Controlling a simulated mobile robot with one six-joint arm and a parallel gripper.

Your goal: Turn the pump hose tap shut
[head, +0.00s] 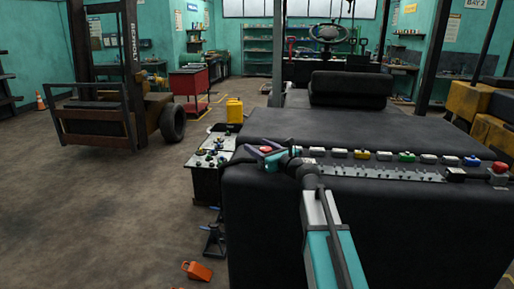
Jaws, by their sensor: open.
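My gripper (250,157) is at the end of my teal and white arm, above the left end of the forklift's dark body (290,215). Its jaws are open, with nothing seen between them. A red part (265,149) shows right by the jaws; I cannot tell whether they touch it. A row of small coloured fittings (406,157) runs along the body's top edge to the right. I cannot make out which part, if any, is the pump hose tap; the gripper and wrist hide some of this edge.
A low table with small parts (210,158) stands left of the body, with yellow cans (234,111) behind it. A jack stand (213,240) and an orange block (197,271) are on the floor. Another forklift (95,120) stands far left. The left floor is mostly clear.

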